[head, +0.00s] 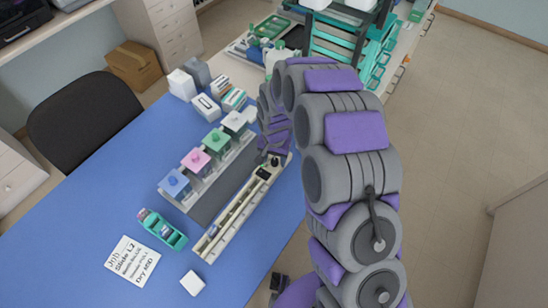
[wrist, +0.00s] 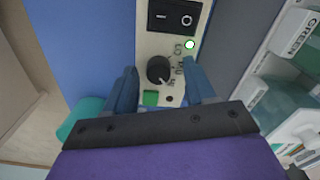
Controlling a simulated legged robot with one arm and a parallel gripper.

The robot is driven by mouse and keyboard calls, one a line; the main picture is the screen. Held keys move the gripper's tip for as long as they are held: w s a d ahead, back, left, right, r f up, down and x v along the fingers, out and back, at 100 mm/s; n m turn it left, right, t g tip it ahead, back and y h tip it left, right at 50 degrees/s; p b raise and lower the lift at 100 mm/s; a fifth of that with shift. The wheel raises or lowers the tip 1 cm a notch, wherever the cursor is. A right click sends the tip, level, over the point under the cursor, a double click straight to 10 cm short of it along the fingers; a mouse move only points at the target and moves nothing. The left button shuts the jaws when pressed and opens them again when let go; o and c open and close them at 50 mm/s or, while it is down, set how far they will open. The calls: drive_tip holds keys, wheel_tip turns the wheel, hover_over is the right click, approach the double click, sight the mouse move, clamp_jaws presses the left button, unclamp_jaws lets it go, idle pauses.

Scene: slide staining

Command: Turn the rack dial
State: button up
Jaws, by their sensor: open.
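The dial (wrist: 158,69) is a round black knob on a cream panel at the end of the long cream rack (head: 236,218). In the head view, dark parts of that panel show at the rack's far end, close to my gripper (head: 270,150). In the wrist view my gripper (wrist: 162,88) is open, with one blue-grey finger on each side of the dial. Gaps show between the fingers and the knob, so I see no grip on it. Small lettering beside the dial is too small to read surely.
A black rocker switch (wrist: 173,17), a lit green lamp (wrist: 190,44) and a green square (wrist: 151,98) sit near the dial. Jars with blue (head: 174,182), pink (head: 195,160) and green (head: 216,140) lids line the rack's left. A teal holder (head: 163,230) stands near its front end.

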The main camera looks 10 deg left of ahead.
drive_tip(key=shift+c, duration=0.2)
clamp_jaws()
idle(0.4)
drive_tip(key=shift+n, duration=0.3)
drive_tip(key=n+p, duration=0.1)
drive_tip(key=n, duration=0.3)
drive_tip(key=shift+n+p, duration=0.3)
drive_tip(key=n, duration=0.4)
drive_tip(key=shift+n+p, duration=0.3)
drive_tip(key=shift+p, duration=0.1)
drive_tip(key=n, duration=0.5)
drive_tip(key=shift+p, duration=0.35)
drive_tip(key=n, duration=0.5)
